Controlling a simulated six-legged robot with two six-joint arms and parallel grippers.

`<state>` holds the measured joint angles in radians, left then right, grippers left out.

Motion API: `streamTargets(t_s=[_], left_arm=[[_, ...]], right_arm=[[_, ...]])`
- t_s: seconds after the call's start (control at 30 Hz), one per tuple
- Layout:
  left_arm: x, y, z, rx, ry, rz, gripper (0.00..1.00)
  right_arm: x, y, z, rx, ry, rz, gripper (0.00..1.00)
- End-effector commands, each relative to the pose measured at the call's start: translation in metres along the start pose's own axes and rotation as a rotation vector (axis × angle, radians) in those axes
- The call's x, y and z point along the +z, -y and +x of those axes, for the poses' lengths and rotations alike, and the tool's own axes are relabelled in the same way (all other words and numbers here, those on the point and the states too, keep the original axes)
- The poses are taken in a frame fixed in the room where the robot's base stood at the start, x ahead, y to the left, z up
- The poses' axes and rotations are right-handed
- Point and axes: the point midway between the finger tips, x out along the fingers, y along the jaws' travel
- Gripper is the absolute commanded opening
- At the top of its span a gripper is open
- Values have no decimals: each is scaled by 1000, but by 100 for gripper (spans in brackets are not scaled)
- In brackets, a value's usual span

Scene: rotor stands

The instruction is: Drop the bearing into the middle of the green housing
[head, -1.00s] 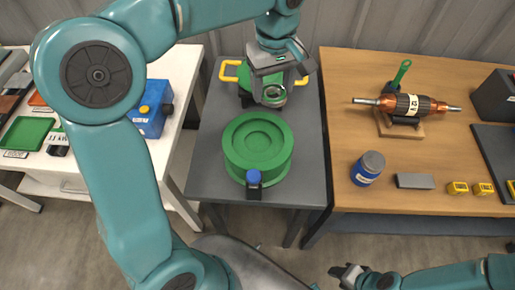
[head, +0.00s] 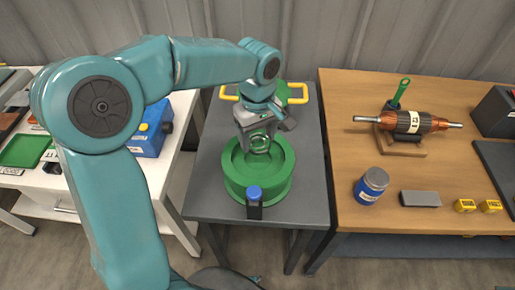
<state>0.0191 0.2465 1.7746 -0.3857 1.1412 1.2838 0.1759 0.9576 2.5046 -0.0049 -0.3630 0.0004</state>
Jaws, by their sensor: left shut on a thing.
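The green housing (head: 233,186) is a round, open-topped part with a stepped recess, on the grey table in the middle of the head view. My left gripper (head: 259,146) is above the housing's recess, pointing down. It is shut on the bearing (head: 259,143), a small ring that shows between its fingers. The gripper hides part of the recess and the rear rim. I cannot tell whether the bearing touches the housing. My right gripper is out of view.
A blue-capped black part (head: 254,197) stands at the housing's front. A green part with yellow handles (head: 299,94) is behind. The wooden table (head: 440,180) at right holds a copper rotor (head: 412,122) and a blue jar (head: 371,186). A blue box (head: 148,137) is on the white table at left.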

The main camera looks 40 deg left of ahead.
Motion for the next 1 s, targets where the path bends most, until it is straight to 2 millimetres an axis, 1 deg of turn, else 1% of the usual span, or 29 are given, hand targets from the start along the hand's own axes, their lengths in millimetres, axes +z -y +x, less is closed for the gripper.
streamTargets(t_s=[0.07,0.2,0.3,0.4,0.6,1.0], left_arm=[[1,0,7,-1,0,0,21],[1,2,30,-3,0,-1,21],[2,2,42,-2,1,0,21],[2,1,46,2,0,0,21],[2,1,45,2,-1,0,21],[2,1,58,1,0,0,21]], right_arm=[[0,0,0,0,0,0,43],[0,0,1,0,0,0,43],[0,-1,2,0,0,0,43],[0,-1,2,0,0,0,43],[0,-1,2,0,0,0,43],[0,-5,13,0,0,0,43]])
